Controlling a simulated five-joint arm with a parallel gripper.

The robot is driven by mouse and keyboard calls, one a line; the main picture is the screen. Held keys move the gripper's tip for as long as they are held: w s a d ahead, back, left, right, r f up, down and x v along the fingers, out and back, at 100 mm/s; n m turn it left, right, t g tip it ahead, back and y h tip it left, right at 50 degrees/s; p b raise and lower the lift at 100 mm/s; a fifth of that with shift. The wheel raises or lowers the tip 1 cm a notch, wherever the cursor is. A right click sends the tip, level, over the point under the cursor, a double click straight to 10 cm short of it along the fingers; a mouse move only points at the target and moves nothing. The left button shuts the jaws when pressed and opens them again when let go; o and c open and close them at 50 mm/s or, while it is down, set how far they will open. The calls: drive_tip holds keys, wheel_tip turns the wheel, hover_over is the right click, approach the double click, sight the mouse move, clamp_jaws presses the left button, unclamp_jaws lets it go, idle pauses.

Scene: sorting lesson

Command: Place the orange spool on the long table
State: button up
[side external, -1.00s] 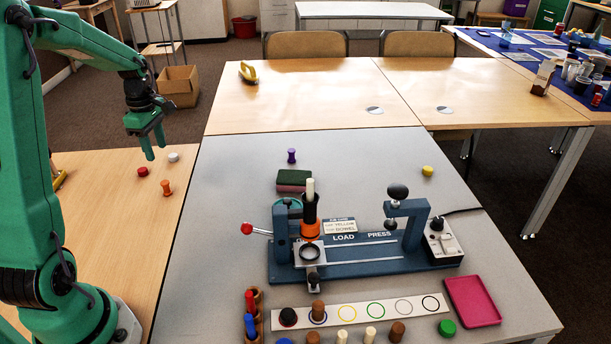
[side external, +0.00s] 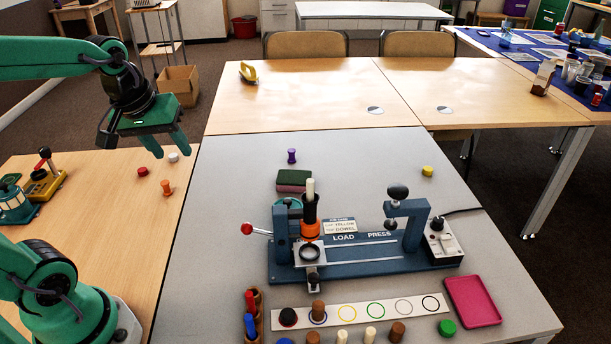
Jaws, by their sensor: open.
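The orange spool (side external: 167,188) stands upright on the wooden table (side external: 110,235) at the left, close to its right edge. My gripper (side external: 171,151) is open and empty, with its fingers pointing down. In the picture it is just above the spool and apart from it; its exact height and depth are hard to tell. A grey table (side external: 215,230) runs alongside to the right, and pale wooden tables (side external: 310,95) stand behind it. The frames do not show for certain which one is called the long table.
A red disc (side external: 142,171) and a white disc (side external: 173,157) lie near the spool. A purple spool (side external: 292,156), green block (side external: 293,177) and blue press (side external: 360,265) occupy the grey table. Its left strip is clear. A yellow device (side external: 45,184) stands at far left.

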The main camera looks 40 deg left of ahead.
drive_tip(key=s+d+m+t, duration=0.1)
drive_tip(key=s+d+m, duration=0.4)
drive_tip(key=m, duration=0.2)
drive_tip(key=shift+s+d+t+h, duration=0.3)
drive_tip(key=shift+s+d+h, duration=0.05)
drive_tip(key=shift+s+h, duration=0.05)
idle(0.8)
